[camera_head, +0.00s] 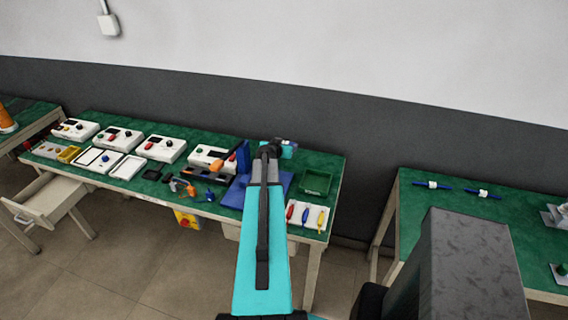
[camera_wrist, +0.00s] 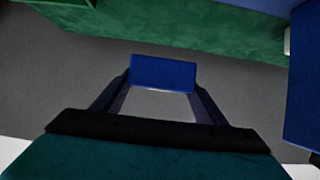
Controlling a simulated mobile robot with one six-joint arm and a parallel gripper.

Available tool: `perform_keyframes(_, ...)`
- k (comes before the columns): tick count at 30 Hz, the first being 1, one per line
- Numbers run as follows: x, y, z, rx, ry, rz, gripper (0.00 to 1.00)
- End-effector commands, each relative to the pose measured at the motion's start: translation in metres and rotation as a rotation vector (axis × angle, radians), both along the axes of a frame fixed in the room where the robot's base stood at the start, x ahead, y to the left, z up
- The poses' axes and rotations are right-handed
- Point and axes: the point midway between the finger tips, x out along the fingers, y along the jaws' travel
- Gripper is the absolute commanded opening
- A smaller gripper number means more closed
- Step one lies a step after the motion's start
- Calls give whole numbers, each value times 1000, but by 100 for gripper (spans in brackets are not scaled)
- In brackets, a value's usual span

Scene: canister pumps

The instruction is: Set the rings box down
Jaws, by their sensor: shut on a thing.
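My gripper (camera_head: 270,150) is over the back edge of the left green workbench, at the far end of my turquoise arm. In the wrist view, its two fingers (camera_wrist: 160,88) are shut on a small blue box (camera_wrist: 164,72), which I take to be the rings box. The box's plain blue face shows; its contents do not. In the camera_head view the box is hidden behind my gripper. In the wrist view the bench's green top (camera_wrist: 190,35) lies beyond the box; I cannot tell whether the box touches anything below.
A blue mat (camera_head: 285,184) lies on the bench under my arm. A blue upright part (camera_head: 243,157) stands left of my gripper. A green bin (camera_head: 316,182) and a white tray of coloured tools (camera_head: 308,215) are to the right. White pump units (camera_head: 163,149) line the left.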

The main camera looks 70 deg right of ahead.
Motion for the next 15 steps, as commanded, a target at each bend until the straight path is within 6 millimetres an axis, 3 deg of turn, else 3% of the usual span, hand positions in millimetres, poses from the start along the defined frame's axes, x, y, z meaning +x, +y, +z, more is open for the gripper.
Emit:
perform_keyframes(9,-1,-1,-37,1,1,0,43)
perform_keyframes(15,-1,-1,-45,-1,0,-1,43)
